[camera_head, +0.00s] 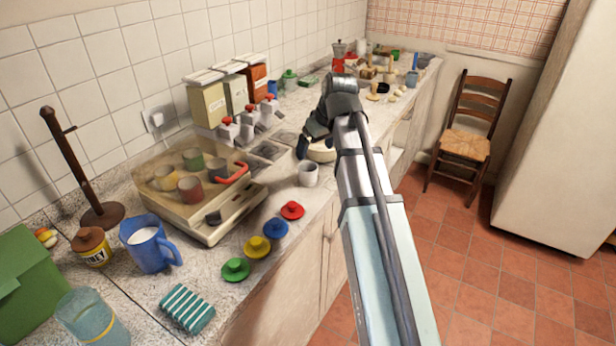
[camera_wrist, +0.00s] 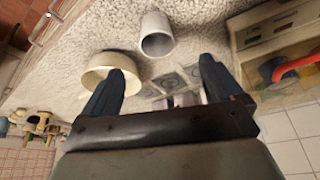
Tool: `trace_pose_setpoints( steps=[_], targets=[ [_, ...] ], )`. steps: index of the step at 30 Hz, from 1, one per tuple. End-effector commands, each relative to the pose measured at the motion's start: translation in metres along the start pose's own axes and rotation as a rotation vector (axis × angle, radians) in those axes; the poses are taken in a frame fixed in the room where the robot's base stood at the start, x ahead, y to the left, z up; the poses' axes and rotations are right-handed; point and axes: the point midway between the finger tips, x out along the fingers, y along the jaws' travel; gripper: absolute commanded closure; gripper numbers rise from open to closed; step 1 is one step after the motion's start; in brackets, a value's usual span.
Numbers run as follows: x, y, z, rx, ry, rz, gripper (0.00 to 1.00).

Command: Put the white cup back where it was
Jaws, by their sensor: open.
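The white cup (camera_head: 308,174) stands upright on the speckled counter near its front edge, just in front of a cream bowl (camera_head: 321,154). In the wrist view the white cup (camera_wrist: 157,38) lies beyond the fingertips, between their lines, with its mouth visible. My gripper (camera_head: 306,146) is over the counter by the bowl, behind the cup. In the wrist view my gripper (camera_wrist: 163,68) has its fingers wide apart with nothing between them. The left finger there overlaps the bowl (camera_wrist: 95,78). The arm hides part of the bowl in the head view.
A clear-lidded case (camera_head: 222,226) with several cups and a red handle stands left of the cup. Red (camera_head: 292,210), blue (camera_head: 275,228), yellow (camera_head: 257,247) and green (camera_head: 236,269) saucer-like pieces line the front edge. Canisters (camera_head: 207,105) stand at the wall. A blue mug (camera_head: 146,244) stands nearer.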

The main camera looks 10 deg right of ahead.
Motion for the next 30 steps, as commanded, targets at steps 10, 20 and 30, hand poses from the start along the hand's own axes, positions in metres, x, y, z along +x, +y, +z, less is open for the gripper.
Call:
trace_pose_setpoints(
  steps=[10,20,30],
  targets=[
    [0.045,0.000,0.000,0.000,-0.002,0.000,0.07],
    [0.079,0.001,0.000,-0.001,0.000,0.001,0.07],
    [0.091,0.002,-0.001,-0.001,0.000,0.001,0.07]
  ],
)
